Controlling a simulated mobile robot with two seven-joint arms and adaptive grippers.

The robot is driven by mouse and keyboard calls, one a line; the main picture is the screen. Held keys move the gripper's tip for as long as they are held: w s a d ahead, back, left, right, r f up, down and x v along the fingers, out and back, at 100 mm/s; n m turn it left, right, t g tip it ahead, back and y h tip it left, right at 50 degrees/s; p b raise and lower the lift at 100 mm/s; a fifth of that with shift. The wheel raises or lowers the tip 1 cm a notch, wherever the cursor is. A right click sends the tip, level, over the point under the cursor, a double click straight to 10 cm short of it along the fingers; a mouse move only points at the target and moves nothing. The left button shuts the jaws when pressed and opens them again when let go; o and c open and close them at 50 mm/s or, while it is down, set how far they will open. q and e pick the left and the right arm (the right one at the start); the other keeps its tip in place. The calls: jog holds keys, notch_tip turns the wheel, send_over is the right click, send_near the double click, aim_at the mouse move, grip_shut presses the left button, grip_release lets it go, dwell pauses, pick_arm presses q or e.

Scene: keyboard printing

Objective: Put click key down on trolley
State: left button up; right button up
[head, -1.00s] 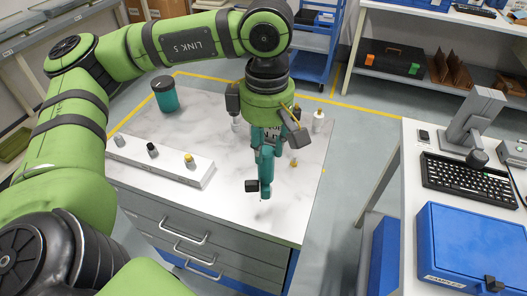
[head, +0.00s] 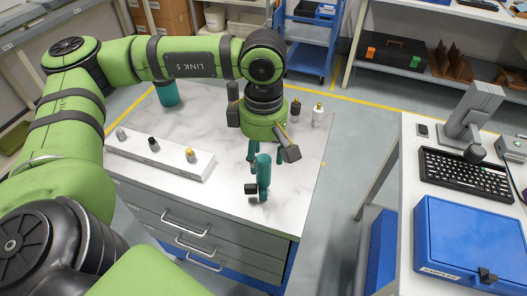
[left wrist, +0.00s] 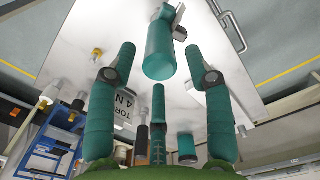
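The click key (head: 263,176) is a teal cylindrical handle with a small dark head at its lower left. It appears to stand on the pale marbled top of the trolley (head: 222,183), near the front edge. In the left wrist view the key (left wrist: 160,52) shows in front of the fingers with a visible gap around it. My left gripper (head: 265,146), with teal fingers, is just behind and above the key in the head view. Its fingers (left wrist: 160,78) are spread and empty. The key's exact contact with the top is hard to see. My right gripper is not in view.
A white rack (head: 132,150) with several capped pieces lies left of the key. A teal jar (head: 168,95) and small bottles (head: 318,116) stand farther back. A white desk at right bears a keyboard (head: 466,176) and a blue case (head: 475,235).

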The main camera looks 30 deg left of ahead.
pick_arm(q)
jog(key=shift+r, duration=0.4)
notch_tip(320, 180, up, 12)
jog(key=b, duration=0.1)
jog(key=shift+f, duration=0.2)
dwell(0.5)
